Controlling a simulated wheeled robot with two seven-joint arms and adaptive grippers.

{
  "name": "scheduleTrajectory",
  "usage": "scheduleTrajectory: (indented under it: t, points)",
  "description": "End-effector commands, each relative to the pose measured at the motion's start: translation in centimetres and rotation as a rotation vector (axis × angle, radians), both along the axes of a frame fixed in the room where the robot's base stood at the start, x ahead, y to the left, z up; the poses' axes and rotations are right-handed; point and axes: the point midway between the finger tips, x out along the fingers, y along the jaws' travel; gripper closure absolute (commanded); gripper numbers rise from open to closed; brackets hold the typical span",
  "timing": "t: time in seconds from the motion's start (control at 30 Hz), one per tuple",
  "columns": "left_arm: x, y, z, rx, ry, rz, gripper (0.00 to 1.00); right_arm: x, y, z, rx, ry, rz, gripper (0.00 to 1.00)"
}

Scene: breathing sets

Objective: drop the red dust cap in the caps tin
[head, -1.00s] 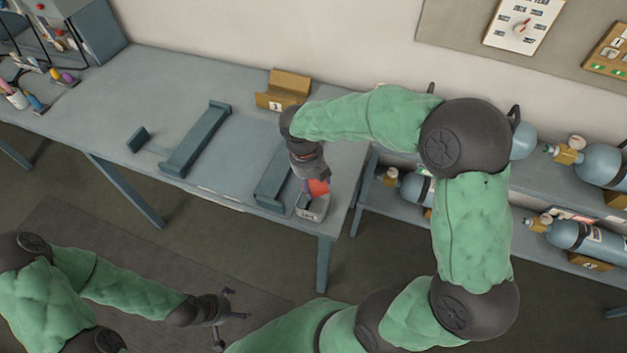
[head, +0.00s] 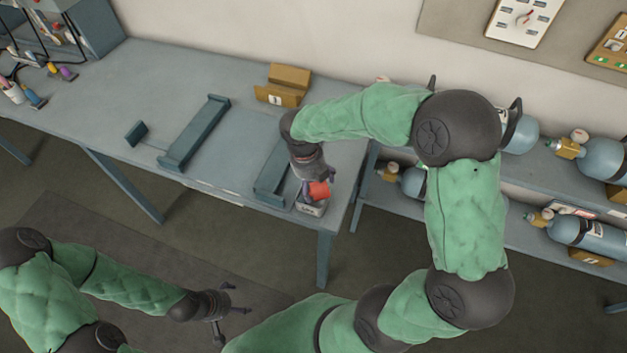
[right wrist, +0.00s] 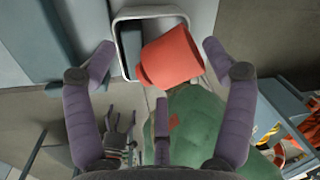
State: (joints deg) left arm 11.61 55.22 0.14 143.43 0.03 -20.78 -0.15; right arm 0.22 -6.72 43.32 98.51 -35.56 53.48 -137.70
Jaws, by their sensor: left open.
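The red dust cap (head: 319,190) is at the caps tin (head: 311,209), a small pale labelled box at the table's right front corner. In the right wrist view the cap (right wrist: 170,56) is tilted and overlaps the tin's rim (right wrist: 150,12) at one corner; I cannot tell whether it touches it. My right gripper (right wrist: 160,58) is just above, its fingers spread to either side of the cap with gaps visible. In the head view my right gripper (head: 316,182) partly hides the tin. My left gripper (head: 228,312) is open and empty, low in front of the table.
Blue-grey cradles (head: 195,135) and a cardboard box (head: 283,86) are on the table (head: 100,95). A shelf with gas cylinders (head: 590,235) stands at the right, near my right arm. Bottles and tools are at the far left.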

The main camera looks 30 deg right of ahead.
Motion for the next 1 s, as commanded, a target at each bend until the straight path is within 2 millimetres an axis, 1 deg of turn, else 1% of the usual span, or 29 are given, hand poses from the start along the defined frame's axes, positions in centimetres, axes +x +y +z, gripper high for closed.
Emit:
scheduleTrajectory:
  t: [0.3, 0.43, 0.57, 0.8, 0.9, 1.0]
  points:
    - [0.0, 0.0, 0.0, 0.0, 0.0, 0.0, 0.15, 0.0, 0.0, 0.1, 0.0, 0.0, 0.0, 0.12]
    - [0.0, 0.0, 0.0, 0.0, 0.0, 0.0, 0.15, 0.1, 0.1, 0.9, -0.001, -0.002, 0.0, 0.12]
    - [0.0, 0.0, 0.0, 0.0, 0.0, 0.0, 0.15, 0.2, 0.4, 2.8, 0.0, -0.004, 0.001, 0.12]
    - [0.0, 0.0, 0.0, 0.0, 0.0, 0.0, 0.15, 0.5, 1.1, 7.6, 0.0, -0.005, 0.001, 0.12]
    - [0.0, 0.0, 0.0, 0.0, 0.0, 0.0, 0.15, 0.5, 1.3, 9.3, 0.0, -0.004, 0.001, 0.12]
    - [0.0, 0.0, 0.0, 0.0, 0.0, 0.0, 0.15, 0.6, 1.5, 10.5, 0.0, -0.002, 0.0, 0.12]
